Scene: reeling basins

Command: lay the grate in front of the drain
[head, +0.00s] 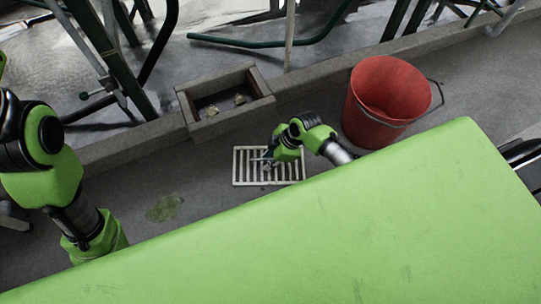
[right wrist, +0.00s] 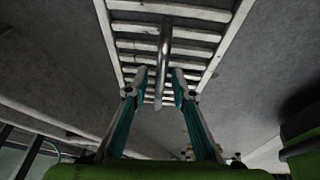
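The grate (head: 240,167), a pale slatted rectangle, appears to lie flat on the grey floor on the near side of the drain (head: 263,84), a framed square opening with a few light lumps inside. A gap of floor shows between them. My right gripper (head: 266,156) is over the grate's middle. In the right wrist view the grate (right wrist: 118,48) carries a raised metal bar handle (right wrist: 165,45). The fingers of my right gripper (right wrist: 160,78) stand apart on either side of the handle's near end, with gaps showing. My left arm is at the left; its fingers are hidden.
A red bucket (head: 384,97) with a wire handle stands right of the grate, close to my right arm. A low stone curb (head: 313,83) runs behind, with dark metal stands beyond. A greenish stain (head: 165,208) marks the floor. My green body covers the foreground.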

